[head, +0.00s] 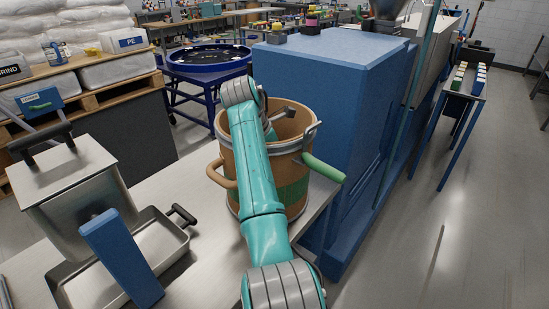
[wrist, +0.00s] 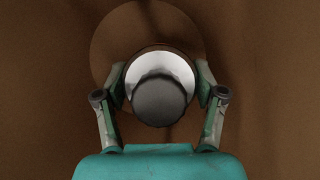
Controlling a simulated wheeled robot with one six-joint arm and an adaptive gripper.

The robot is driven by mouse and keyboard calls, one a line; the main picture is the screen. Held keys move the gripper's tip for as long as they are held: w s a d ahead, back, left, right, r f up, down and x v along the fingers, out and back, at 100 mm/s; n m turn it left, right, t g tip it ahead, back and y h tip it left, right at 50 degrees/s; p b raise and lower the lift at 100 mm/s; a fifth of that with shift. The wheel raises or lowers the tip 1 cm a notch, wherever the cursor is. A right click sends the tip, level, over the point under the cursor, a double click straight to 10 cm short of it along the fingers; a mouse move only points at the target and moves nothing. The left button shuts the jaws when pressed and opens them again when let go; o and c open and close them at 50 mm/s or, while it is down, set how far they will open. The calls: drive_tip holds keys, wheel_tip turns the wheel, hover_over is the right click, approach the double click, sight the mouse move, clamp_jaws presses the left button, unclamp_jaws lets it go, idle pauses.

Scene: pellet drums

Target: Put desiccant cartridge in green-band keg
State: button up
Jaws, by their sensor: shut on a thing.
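The green-band keg (head: 296,193) is an open brown fibre drum with a green band low on its side and a metal rim. It stands upright on the metal bench. My arm reaches over its rim, and my gripper is mostly hidden in the head view, at the keg's mouth. In the wrist view my gripper (wrist: 160,92) is shut on the desiccant cartridge (wrist: 162,100), a round piece with a white top and dark grey cap. Behind the cartridge are the brown inside of the keg and a round brown shape; the gap below the cartridge cannot be told.
A green handle (head: 324,168) and a tan handle (head: 221,175) stick out from the keg's sides. A tall blue cabinet (head: 330,85) stands close behind. A steel box (head: 70,190) and a metal tray (head: 150,248) stand at left.

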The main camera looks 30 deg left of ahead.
drive_tip(key=o, duration=1.4)
drive_tip(key=shift+f, duration=0.1)
drive_tip(key=v, duration=1.3)
drive_tip(key=shift+w, duration=0.2)
drive_tip(key=shift+w+r, duration=0.1)
drive_tip(key=shift+r, duration=0.1)
